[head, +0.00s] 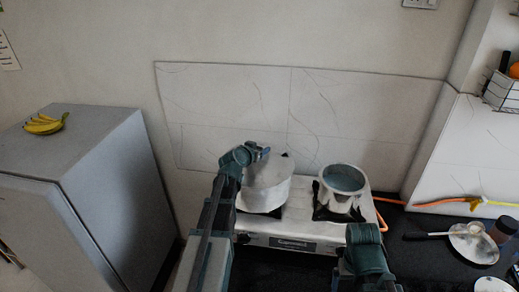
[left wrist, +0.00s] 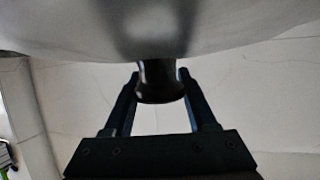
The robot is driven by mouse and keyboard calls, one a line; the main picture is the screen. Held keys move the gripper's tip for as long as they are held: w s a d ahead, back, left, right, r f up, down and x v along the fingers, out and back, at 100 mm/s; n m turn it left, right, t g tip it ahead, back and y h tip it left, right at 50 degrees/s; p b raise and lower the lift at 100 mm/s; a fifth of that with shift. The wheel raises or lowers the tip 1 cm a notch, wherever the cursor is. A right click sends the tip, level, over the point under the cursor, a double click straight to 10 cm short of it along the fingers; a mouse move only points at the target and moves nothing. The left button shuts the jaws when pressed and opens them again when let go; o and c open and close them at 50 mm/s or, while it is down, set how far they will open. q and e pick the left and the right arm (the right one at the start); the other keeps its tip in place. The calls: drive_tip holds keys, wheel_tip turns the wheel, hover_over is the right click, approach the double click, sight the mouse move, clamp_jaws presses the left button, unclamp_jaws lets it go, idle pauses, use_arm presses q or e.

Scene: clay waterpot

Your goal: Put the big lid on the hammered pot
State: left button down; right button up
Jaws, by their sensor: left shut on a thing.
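The big lid (head: 268,170) is a pale grey disc at the top of the hammered pot (head: 263,194), a silver pot on the left burner. I cannot tell whether the lid rests on the rim or is slightly above it. My left gripper (head: 265,152) is at the lid's top. In the left wrist view, the lid's underlit surface (left wrist: 70,30) fills the top, and its dark knob (left wrist: 158,88) sits between the two fingers, which are shut on it. My right arm's end (head: 365,248) is low in front of the stove; its fingers are hidden.
A second pot (head: 338,203) with a blue-grey inside stands on the right burner of the stove (head: 291,228). A shiny round lid or plate (head: 474,246) lies on the dark counter at right, near a jar (head: 504,229). Bananas (head: 46,124) lie on the fridge (head: 95,150).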

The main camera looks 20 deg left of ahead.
use_arm(q)
drive_tip(key=shift+s+d+f, duration=0.1)
drive_tip(key=shift+f, duration=0.1)
idle(0.6)
drive_tip(key=c, duration=0.6)
unclamp_jaws()
drive_tip(key=o, duration=0.5)
drive_tip(key=p+v, duration=0.4)
drive_tip(key=v, duration=0.8)
drive_tip(key=shift+s+r, duration=0.1)
drive_tip(key=shift+r, duration=0.1)
drive_tip(key=shift+s+r+p, duration=0.2)
drive_tip(key=shift+s+p, duration=0.2)
drive_tip(key=shift+s, duration=0.3)
drive_tip(key=shift+w, duration=0.15)
